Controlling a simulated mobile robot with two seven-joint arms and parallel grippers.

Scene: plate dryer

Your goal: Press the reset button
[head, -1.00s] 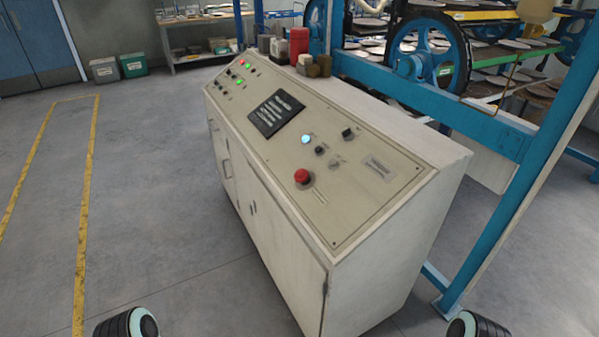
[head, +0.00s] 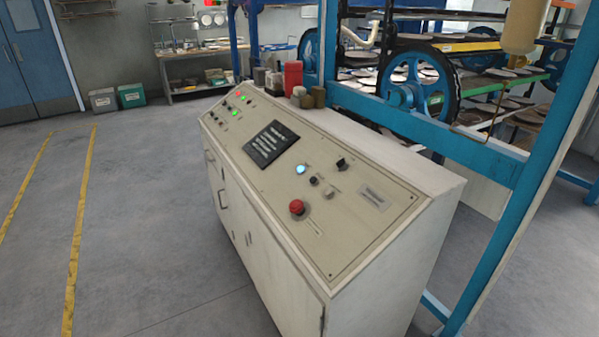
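A beige control cabinet (head: 370,268) with a sloped panel (head: 245,150) stands in the middle of the head view. On the panel are a red mushroom button (head: 297,207), a lit blue-white button (head: 300,170), a small black knob (head: 314,180), a black switch (head: 341,164) and a pale control (head: 328,194). Small red and green lights (head: 237,98) show at its far end. The labels are too small to read, so I cannot tell which control is the reset button. Neither of my grippers is in view.
A blue steel frame (head: 540,165) with wheels and racks of plates stands behind and right of the cabinet. Cans and a red container (head: 293,75) sit on the cabinet's top back edge. The grey floor (head: 150,220) with yellow lines is clear at left.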

